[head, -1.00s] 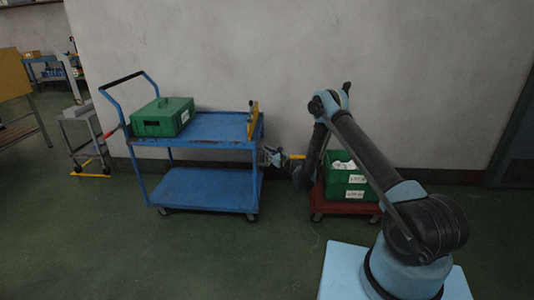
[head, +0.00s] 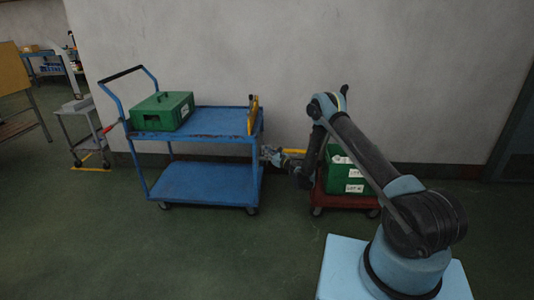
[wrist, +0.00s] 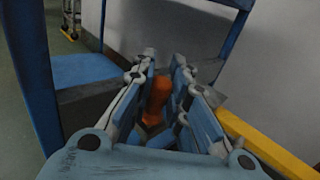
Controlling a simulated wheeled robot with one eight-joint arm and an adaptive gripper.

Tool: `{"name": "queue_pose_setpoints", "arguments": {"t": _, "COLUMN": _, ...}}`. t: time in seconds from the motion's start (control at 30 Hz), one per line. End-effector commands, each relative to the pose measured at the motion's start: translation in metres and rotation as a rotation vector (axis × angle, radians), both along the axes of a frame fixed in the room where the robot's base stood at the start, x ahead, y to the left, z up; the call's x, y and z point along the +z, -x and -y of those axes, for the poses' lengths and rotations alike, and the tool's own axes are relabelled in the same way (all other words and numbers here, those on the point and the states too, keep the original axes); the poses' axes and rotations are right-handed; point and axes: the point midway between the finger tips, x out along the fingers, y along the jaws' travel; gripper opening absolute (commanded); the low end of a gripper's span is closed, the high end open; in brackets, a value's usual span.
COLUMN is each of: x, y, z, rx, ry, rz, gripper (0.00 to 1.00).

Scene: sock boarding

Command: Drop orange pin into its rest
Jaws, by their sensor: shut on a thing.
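The orange pin (wrist: 156,100) shows in the wrist view between the two fingers of my gripper (wrist: 162,68). The fingers are shut on it, and its lower end is partly hidden by them. In the head view my gripper (head: 268,154) is small, beside the right end of the blue cart (head: 208,180), between its upper and lower shelves in height. The pin cannot be made out there. I cannot tell which part in view is the pin's rest.
A green box (head: 163,111) and a yellow upright piece (head: 253,115) stand on the cart's top shelf. A red dolly (head: 345,200) with a green crate (head: 352,184) is right of my gripper. A yellow bar (wrist: 262,142) runs close by on the right. Floor in front is clear.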

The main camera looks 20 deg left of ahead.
Motion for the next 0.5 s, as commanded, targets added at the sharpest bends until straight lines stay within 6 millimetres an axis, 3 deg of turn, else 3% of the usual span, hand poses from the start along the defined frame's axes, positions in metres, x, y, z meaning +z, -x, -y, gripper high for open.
{"name": "queue_pose_setpoints", "arguments": {"t": 0.47, "x": -0.0035, "y": 0.0001, "z": 0.0, "rx": 0.0, "ry": 0.0, "rz": 0.0, "gripper": 0.0}}
{"name": "queue_pose_setpoints", "arguments": {"t": 0.5, "x": -0.0034, "y": 0.0001, "z": 0.0, "rx": 0.0, "ry": 0.0, "rz": 0.0, "gripper": 0.17}}
